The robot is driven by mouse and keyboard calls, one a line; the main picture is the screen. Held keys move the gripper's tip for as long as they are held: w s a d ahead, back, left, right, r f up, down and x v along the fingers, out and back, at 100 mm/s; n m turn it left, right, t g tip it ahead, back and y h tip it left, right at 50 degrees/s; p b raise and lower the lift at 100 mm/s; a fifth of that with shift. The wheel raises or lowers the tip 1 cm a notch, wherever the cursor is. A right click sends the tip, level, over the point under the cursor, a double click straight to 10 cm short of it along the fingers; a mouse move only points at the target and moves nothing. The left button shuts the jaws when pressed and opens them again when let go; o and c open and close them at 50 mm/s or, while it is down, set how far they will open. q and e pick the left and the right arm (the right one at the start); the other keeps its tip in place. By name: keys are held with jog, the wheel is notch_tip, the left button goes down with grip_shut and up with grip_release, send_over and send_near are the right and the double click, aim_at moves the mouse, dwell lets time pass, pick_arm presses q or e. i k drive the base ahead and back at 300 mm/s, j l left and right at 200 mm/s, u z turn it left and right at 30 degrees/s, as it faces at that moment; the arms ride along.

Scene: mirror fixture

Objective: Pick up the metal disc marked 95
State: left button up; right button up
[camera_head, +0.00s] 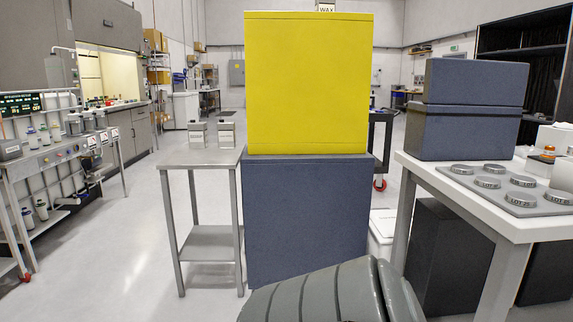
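Several round grey metal discs (488,182) sit in a flat grey tray (468,180) on the white table at the right. The discs lie flat and apart from each other. Neither of my grippers shows in the head view. A dark grey ribbed part at the bottom centre appears to be mine, and it is well to the left of the tray.
The white table (450,190) also bears dark blue boxes (463,133) behind the tray. A yellow box (306,85) on a blue box (305,215) stands in the centre.

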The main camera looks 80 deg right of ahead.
aim_at(464, 170)
jog(key=z, duration=3.85)
